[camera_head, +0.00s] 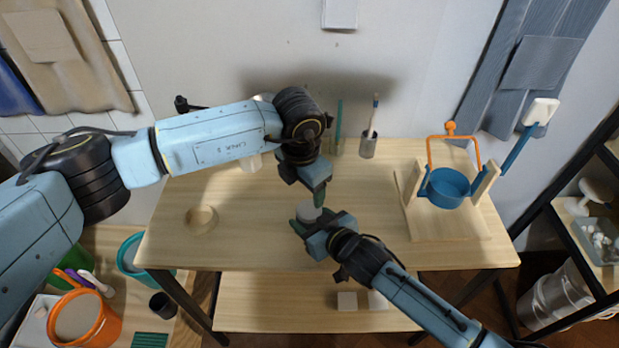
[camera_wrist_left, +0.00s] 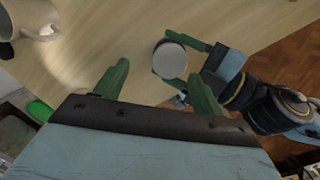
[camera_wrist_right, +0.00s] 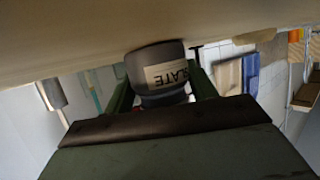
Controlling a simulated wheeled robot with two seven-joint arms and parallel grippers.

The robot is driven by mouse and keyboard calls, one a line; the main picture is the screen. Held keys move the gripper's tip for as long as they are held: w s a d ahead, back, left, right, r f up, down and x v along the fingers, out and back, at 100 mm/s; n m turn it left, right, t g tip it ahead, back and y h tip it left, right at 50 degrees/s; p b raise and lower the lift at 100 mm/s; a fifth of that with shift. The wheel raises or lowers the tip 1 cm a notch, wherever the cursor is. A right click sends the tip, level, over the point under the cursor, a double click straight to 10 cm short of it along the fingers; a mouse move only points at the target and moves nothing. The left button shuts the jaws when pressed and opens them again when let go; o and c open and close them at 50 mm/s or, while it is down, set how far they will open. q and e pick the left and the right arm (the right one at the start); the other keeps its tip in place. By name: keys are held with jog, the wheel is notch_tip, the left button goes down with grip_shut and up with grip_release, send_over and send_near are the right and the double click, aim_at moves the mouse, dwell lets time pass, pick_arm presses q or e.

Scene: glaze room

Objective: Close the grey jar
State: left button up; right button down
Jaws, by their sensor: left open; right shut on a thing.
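The grey jar (camera_wrist_right: 150,62) bears a label reading SLATE in the right wrist view. It stands at the table's middle near the front edge. My right gripper (camera_head: 308,222) is shut around its side. The jar's round top is pale grey in the head view (camera_head: 309,211) and in the left wrist view (camera_wrist_left: 170,60). I cannot tell whether this pale disc is a lid or the contents. My left gripper (camera_head: 319,196) is open and empty, just above the jar. In the left wrist view, the jar shows between its fingers, nearer the right one.
A shallow wooden dish (camera_head: 201,219) lies at the table's left. A white mug (camera_wrist_left: 33,22) stands behind it. Brush cups (camera_head: 367,146) stand at the back. A blue pot (camera_head: 449,188) on a wooden stand is at the right. The table between jar and stand is mostly clear.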

aim_at(309, 209)
pick_arm(q)
jog(key=n, duration=0.4)
jog(key=shift+d+r, duration=0.15)
jog(key=shift+r, duration=0.15)
jog(key=n, duration=0.5)
jog(key=shift+s+d+r+n+g, duration=0.1)
jog(key=shift+d+r+n+g, duration=0.1)
jog(key=shift+r+n+g, duration=0.2)
jog(key=n, duration=0.3)
jog(key=shift+s+d+r+n, duration=0.1)
jog(key=shift+r+n, duration=0.15)
jog(key=shift+n, duration=0.05)
jog(key=n, duration=0.5)
jog(key=shift+s+d+r+g, duration=0.1)
jog(key=shift+r+g, duration=0.2)
jog(key=shift+g, duration=0.1)
jog(key=shift+f, duration=0.1)
jog(key=shift+f, duration=3.95)
jog(key=shift+c, duration=0.4)
